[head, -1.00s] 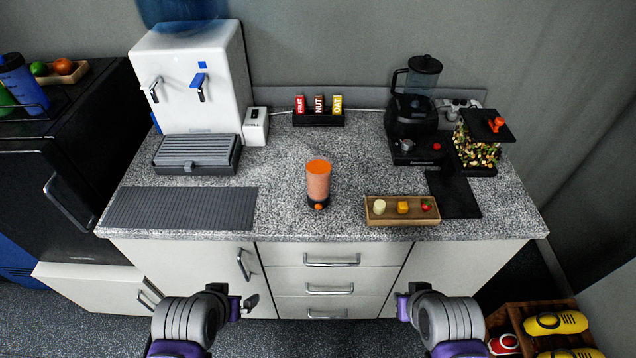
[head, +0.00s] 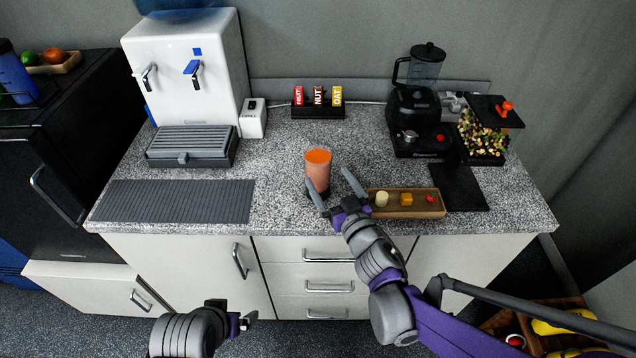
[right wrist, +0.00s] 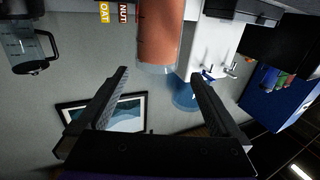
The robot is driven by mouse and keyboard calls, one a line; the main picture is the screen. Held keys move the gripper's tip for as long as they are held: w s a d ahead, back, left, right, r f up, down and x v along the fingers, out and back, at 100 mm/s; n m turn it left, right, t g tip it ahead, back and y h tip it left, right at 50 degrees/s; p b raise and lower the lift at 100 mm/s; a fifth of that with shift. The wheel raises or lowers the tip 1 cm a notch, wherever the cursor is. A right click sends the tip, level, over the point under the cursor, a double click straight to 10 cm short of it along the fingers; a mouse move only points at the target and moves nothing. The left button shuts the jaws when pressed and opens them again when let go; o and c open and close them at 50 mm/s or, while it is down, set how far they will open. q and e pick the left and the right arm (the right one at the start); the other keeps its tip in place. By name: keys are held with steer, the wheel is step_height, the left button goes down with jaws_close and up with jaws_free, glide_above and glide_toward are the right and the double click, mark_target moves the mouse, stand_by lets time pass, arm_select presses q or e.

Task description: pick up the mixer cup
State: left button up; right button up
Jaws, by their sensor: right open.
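The mixer cup (head: 318,172) is a clear cup of orange-pink contents with an orange top, standing upright on the speckled counter near its front edge. My right gripper (head: 327,177) is open and close in front of it, one finger overlapping the cup's lower part and the other to its right. In the right wrist view the cup (right wrist: 160,35) appears upside down, just beyond the open fingertips (right wrist: 158,73) and roughly between them; contact cannot be told. My left gripper (head: 244,321) is low in front of the cabinets, away from the cup; its jaws are unclear.
A wooden tray (head: 376,212) with small food pieces lies just right of the cup, close to my right gripper. A black blender (head: 418,130) stands at the back right, a water dispenser (head: 185,80) at the left. The ribbed mat (head: 177,201) is bare.

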mark_target(313, 148)
steer(key=x, duration=0.3)
steer(key=shift+w, duration=0.2)
steer(key=p+x, duration=0.1)
steer(key=x, duration=0.4)
steer(key=shift+w+d+r+p, duration=0.15)
steer(key=shift+w+p, duration=0.1)
steer(key=shift+p, duration=0.15)
arm_select(q)
steer(key=shift+w+r, duration=0.2)
steer(key=shift+r, duration=0.4)
steer(key=shift+w+r, duration=0.2)
steer(key=shift+r, duration=0.4)
arm_select(e)
steer(key=shift+s, duration=0.15)
steer(key=shift+c, duration=0.9)
jaws_close()
